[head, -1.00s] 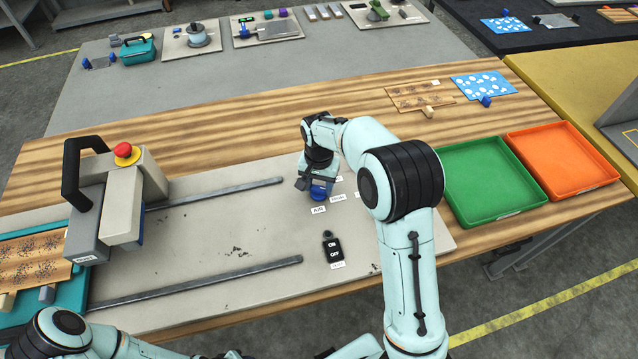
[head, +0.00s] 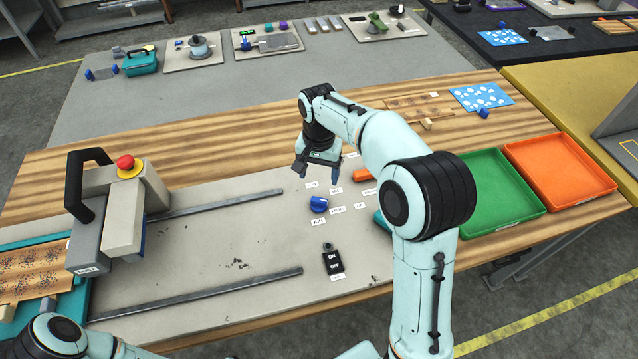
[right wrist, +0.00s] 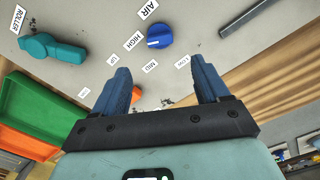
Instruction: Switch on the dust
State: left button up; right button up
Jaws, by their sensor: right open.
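A black switch (head: 333,262) marked ON and OFF lies on the grey panel (head: 220,240) in the head view; the small label below it is too small to read. My right gripper (head: 318,173) is open and empty above the panel, beyond the switch and the blue knob (head: 318,204). In the right wrist view the open fingers (right wrist: 160,78) point toward the panel, with the blue knob (right wrist: 160,36), labelled AIR and HIGH, past their tips and apart from them. My left gripper is not in view; only part of the left arm shows.
An orange lever (head: 362,174) and a teal lever (head: 381,220) sit right of the knob; the teal one, labelled ROLLER, shows in the right wrist view (right wrist: 52,50). The press head (head: 122,215) with its red button stands left. Green (head: 535,207) and orange trays lie right.

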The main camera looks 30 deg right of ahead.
aim_at(333, 262)
jog(key=k, duration=1)
